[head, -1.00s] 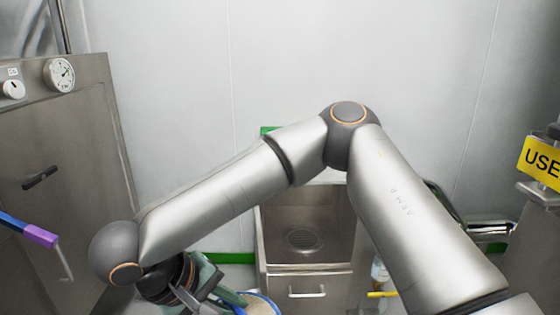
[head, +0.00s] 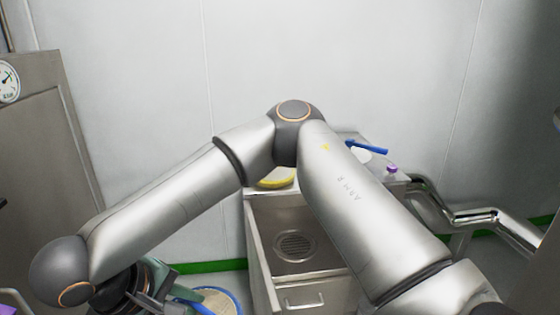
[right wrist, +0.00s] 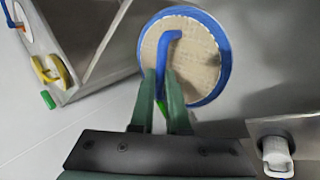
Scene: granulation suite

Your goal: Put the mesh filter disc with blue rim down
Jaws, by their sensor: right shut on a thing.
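The mesh filter disc (head: 222,296) has a blue rim and pale mesh. It shows at the bottom of the head view, partly cut off, and nearly whole in the right wrist view (right wrist: 205,70). A blue handle (right wrist: 161,65) crosses its mesh and runs down between the fingers. My right gripper (right wrist: 165,95) has green fingers shut on this handle, holding the disc in front of the fingertips. In the head view the right gripper (head: 165,285) is at lower left, partly hidden by my wrist. My left gripper is not in view.
A steel cabinet (head: 262,262) with a sunken basin and drain stands ahead. On its back ledge are a yellow-rimmed disc (head: 277,180), partly behind my arm, a blue-handled item (head: 367,147) and a purple-capped bottle (head: 391,170). Steel pipes (head: 470,215) run at right; a gauged steel unit (head: 45,140) stands at left.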

